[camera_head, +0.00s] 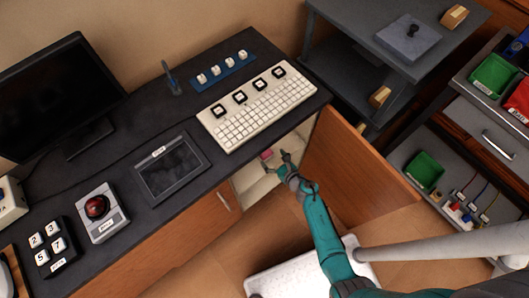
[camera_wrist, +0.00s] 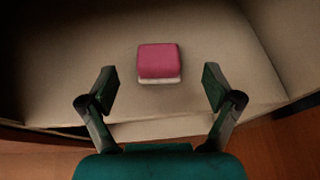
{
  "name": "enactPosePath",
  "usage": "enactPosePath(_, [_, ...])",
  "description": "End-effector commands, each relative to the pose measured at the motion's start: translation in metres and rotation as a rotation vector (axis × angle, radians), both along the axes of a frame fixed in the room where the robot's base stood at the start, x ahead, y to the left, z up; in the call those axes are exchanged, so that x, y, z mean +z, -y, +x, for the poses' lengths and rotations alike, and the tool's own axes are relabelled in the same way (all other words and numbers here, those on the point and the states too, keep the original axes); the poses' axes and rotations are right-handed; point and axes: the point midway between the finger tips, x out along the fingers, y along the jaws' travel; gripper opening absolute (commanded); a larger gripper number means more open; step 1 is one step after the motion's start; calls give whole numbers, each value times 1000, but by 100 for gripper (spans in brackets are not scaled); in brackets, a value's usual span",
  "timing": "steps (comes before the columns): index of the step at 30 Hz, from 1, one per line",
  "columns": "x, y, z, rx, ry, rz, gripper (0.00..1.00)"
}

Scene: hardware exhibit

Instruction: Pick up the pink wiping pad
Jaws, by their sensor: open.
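The pink wiping pad (camera_wrist: 158,61) is a small block with a pink top and a pale lower edge. It lies on the cabinet's light floor, ahead of my gripper and centred between the fingers in the wrist view. In the head view the pad (camera_head: 266,155) shows as a small pink patch inside the open cabinet under the desk. My gripper (camera_wrist: 160,85) is open and empty, its fingers spread wider than the pad and not touching it. In the head view my gripper (camera_head: 280,163) is at the cabinet opening.
The open wooden cabinet door (camera_head: 362,175) stands just right of my arm. The desk top (camera_head: 180,115) overhangs the cabinet and carries a keyboard (camera_head: 257,107). Cabinet side walls flank the pad in the wrist view. A grey shelf unit (camera_head: 385,50) stands at the back right.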

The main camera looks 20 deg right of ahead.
Motion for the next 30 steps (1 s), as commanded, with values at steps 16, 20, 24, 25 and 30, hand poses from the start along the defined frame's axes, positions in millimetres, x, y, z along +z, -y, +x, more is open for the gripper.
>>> enactPosePath(16, [-22, -13, 43, 0, -1, 3, 90])
enactPosePath(20, [-27, -15, 51, -2, -2, 3, 90])
enactPosePath(24, [-28, -16, 55, -2, 0, 1, 90])
enactPosePath(25, [-28, -16, 55, -2, -1, 2, 90])
enactPosePath(30, [-28, -16, 55, -2, -1, 2, 87])
